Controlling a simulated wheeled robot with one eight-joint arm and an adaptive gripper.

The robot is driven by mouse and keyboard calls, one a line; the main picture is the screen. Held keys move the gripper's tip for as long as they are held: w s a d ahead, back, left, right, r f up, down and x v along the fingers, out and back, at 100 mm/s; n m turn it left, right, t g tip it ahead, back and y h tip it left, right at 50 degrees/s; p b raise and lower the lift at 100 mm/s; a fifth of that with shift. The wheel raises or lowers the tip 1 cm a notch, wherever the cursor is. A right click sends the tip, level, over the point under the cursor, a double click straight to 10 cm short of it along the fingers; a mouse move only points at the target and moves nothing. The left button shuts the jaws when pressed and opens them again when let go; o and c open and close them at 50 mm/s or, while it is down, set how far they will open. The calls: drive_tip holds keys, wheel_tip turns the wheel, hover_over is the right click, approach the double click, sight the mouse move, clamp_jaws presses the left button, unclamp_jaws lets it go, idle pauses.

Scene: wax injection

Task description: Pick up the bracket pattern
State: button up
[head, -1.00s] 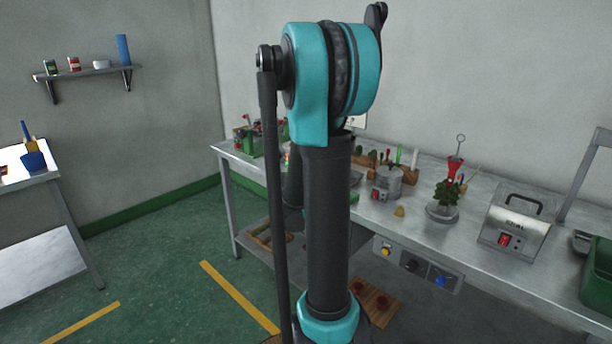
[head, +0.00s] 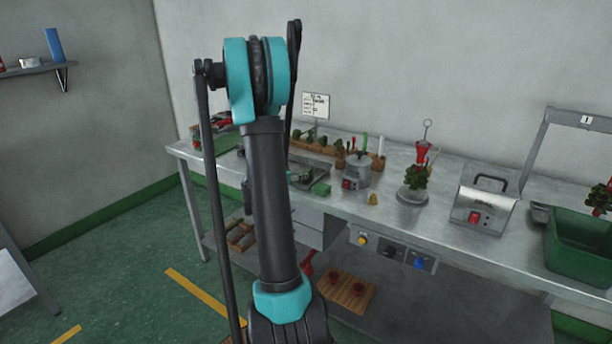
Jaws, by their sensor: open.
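I cannot single out the bracket pattern with certainty. A small green piece (head: 320,189) lies on the metal bench (head: 410,218), by the front right corner of a shallow tray (head: 318,168). A small yellow piece (head: 373,199) lies on the bench to its right, in front of the grey pot. Small dark and green items in the tray are too small to make out. My arm stands in front of the left part of the bench and hides some of it. My gripper does not show.
A wooden rack (head: 372,163) stands behind. A wooden board (head: 347,290) lies on the lower shelf.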

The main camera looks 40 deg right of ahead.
drive_tip(key=x, duration=0.7)
drive_tip(key=shift+d+r, duration=0.15)
drive_tip(key=shift+d, duration=0.1)
drive_tip(key=c, duration=1.1)
drive_tip(key=shift+r, duration=0.2)
